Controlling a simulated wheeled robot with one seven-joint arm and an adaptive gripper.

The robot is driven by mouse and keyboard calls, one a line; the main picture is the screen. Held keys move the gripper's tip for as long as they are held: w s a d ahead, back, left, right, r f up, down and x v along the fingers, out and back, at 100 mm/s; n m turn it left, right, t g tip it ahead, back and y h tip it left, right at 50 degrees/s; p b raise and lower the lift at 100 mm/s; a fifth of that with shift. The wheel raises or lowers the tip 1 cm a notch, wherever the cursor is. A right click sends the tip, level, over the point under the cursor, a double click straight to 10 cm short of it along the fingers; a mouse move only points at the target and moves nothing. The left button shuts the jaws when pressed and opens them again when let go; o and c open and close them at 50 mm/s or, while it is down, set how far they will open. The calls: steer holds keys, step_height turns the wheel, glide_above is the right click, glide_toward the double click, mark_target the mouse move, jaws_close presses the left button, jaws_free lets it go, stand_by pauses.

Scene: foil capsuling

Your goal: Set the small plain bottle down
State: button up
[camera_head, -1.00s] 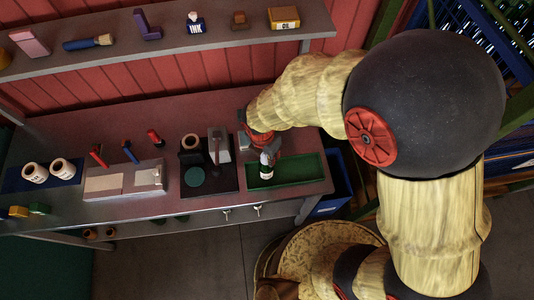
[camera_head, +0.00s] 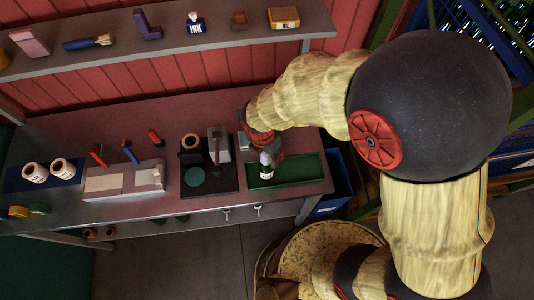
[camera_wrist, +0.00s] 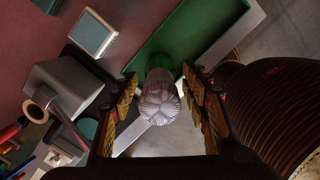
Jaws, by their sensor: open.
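The small bottle (camera_head: 267,172) is dark green with a pale label and stands at the left end of the green tray (camera_head: 302,172). In the wrist view the bottle (camera_wrist: 159,103) is seen from above, with a pale, pleated top over a green body. My gripper (camera_head: 270,157) is right at the bottle's upper part. In the wrist view its fingers (camera_wrist: 159,82) are spread on both sides of the bottle, with a gap showing on each side. The bottle's base is hidden in the wrist view, and its contact with the tray floor is hard to make out.
Left of the tray is a dark stand (camera_head: 216,183) with a lever and a green disc (camera_head: 195,177). A pale box (camera_head: 122,180) and two white rolls lie further left. A blue bin (camera_head: 335,190) stands right of the bench. The tray's right part is empty.

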steer(key=r, duration=0.7)
steer(key=s+r, duration=0.1)
steer(key=r, duration=0.3)
steer(key=shift+s+a+r, duration=0.1)
steer(key=shift+a+r, duration=0.15)
steer(key=shift+a, duration=0.15)
steer(key=shift+d+r, duration=0.2)
steer(key=shift+r, duration=0.05)
steer(key=s+d+r+m+t, duration=0.2)
steer(key=d+r+m, duration=0.7)
steer(key=m, duration=0.6)
steer(key=s+d+r+m+t, duration=0.2)
steer(key=s+d+r+m, duration=0.2)
steer(key=d+r+m, duration=0.5)
steer(key=d+m, duration=0.5)
steer(key=shift+s+m+y, duration=0.35)
steer(key=shift+m+y, duration=0.05)
steer(key=shift+f, duration=0.1)
step_height(320, 180, down, 16)
steer(key=b, duration=1.6)
steer(key=shift+f, duration=0.15)
